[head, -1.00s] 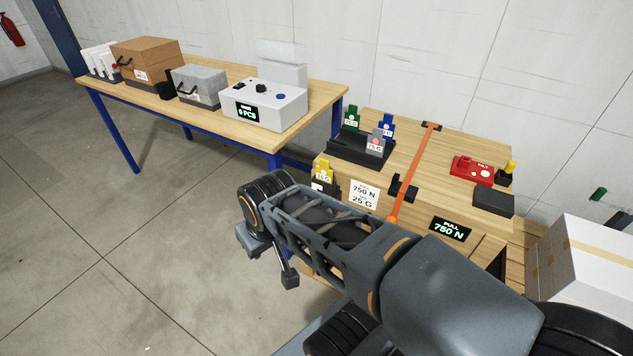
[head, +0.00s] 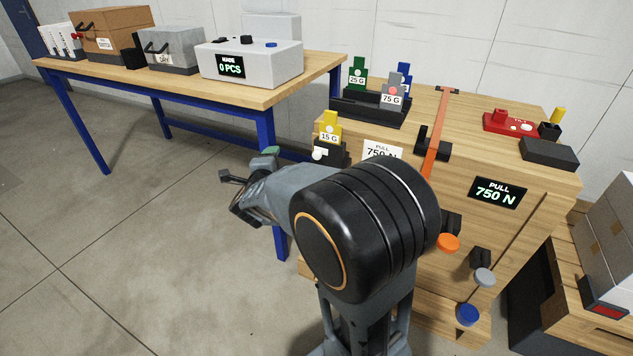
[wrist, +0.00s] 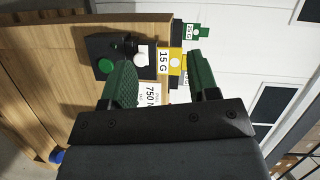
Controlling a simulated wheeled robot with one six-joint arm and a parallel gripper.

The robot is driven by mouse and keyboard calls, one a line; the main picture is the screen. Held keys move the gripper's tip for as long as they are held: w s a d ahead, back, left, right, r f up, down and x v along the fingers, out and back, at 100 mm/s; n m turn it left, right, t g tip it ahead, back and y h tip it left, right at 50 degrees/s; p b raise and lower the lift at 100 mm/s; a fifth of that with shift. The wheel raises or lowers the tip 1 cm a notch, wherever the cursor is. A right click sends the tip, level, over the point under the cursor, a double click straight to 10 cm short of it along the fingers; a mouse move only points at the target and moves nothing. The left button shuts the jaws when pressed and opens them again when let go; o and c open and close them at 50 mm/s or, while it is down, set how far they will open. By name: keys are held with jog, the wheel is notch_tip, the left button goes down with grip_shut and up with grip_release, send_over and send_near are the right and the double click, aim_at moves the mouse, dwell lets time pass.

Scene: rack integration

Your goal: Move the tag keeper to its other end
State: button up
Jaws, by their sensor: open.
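The yellow tag marked 15 G (head: 330,127) stands in a small black holder (head: 331,152) on the near left corner of the wooden bench. A white round knob (head: 317,155) sticks out of the holder's front. It looks like the tag keeper, though I cannot be sure. The wrist view shows the knob (wrist: 141,52) on the holder, with a green round spot (wrist: 106,66) at its other side. My gripper (wrist: 160,62) is open, its green fingers apart and empty, with the holder and yellow tag ahead beyond them. In the head view my arm hides part of the bench front.
A black rack (head: 365,108) with green, grey and blue tags stands behind the holder. An orange strap (head: 438,125) crosses the bench top. A red device (head: 510,122) is at the right. A blue-legged table (head: 180,95) with boxes stands at the left. Floor between is clear.

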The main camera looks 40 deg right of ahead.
aim_at(316, 157)
jog(key=s+d+f+m+g+h+b, duration=0.2)
jog(key=d+f+m+g+h+b, duration=0.2)
jog(key=f+m+h, duration=0.15)
jog(key=shift+y, duration=0.45)
jog(key=b+x, duration=0.2)
jog(key=x, duration=1.1)
jog(key=shift+s+d+f, duration=0.15)
jog(key=shift+d, duration=0.05)
grip_shut()
